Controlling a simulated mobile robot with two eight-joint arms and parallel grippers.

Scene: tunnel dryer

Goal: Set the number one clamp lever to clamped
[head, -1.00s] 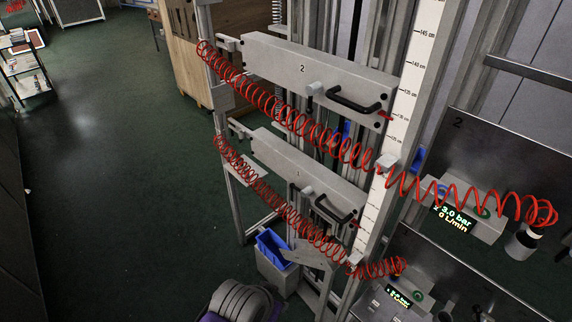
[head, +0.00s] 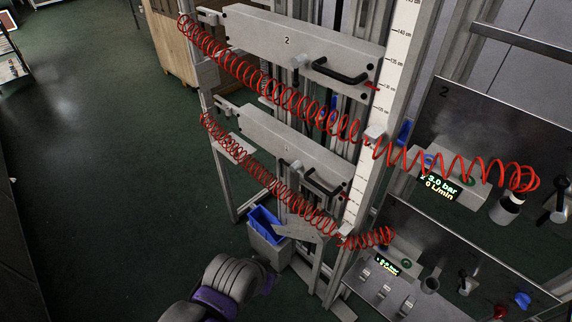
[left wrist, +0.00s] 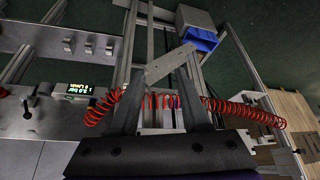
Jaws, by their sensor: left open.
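The lower grey bar, marked 1 (head: 270,143), carries a small lever with a pale knob (head: 297,166), beside a black handle (head: 323,183) at its right end. The lever's setting is too small to tell. My left arm comes in from the bottom in the head view, its grey and purple wrist below and left of the bar and clear of it. In the left wrist view my left gripper (left wrist: 162,80) is open, its two dark fingers apart with a red coiled hose (left wrist: 240,110) showing behind them. My right gripper is not in view.
The number 2 bar (head: 290,43) with its own lever and handle is above. Red coiled hoses (head: 265,180) hang in front of both bars. A blue bin (head: 264,222) stands below. Panels with gauges and switches (head: 440,185) are at the right. The green floor at left is open.

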